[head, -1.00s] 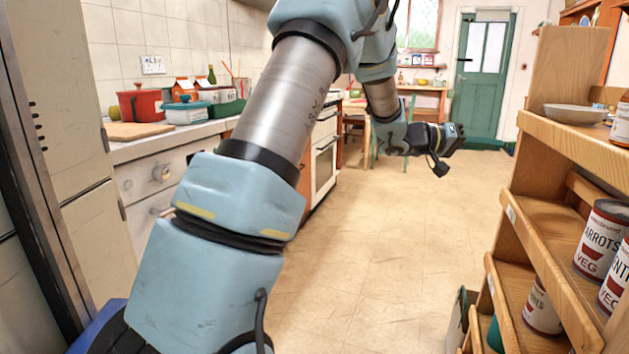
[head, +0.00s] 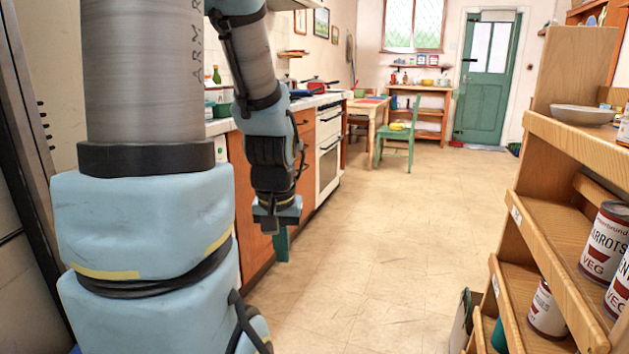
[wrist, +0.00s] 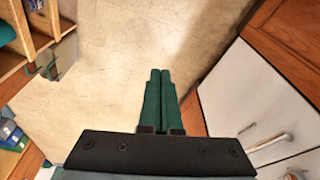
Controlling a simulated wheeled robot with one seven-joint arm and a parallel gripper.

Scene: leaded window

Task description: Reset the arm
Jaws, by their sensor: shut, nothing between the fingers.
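My arm stands upright at the left of the head view, with its forearm folded down. My gripper (head: 282,245) points down in front of the wooden cabinet fronts, above the floor. In the wrist view, its two green fingers (wrist: 160,100) lie side by side, shut, with nothing between them. Only bare floor shows beyond the fingertips.
A wooden shelf unit (head: 560,150) with cans and a bowl (head: 582,115) stands at the right. Cabinets and a white oven (head: 328,150) line the left. A green chair (head: 402,140) and table are further back, before a green door (head: 487,80). The middle floor (head: 390,240) is clear.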

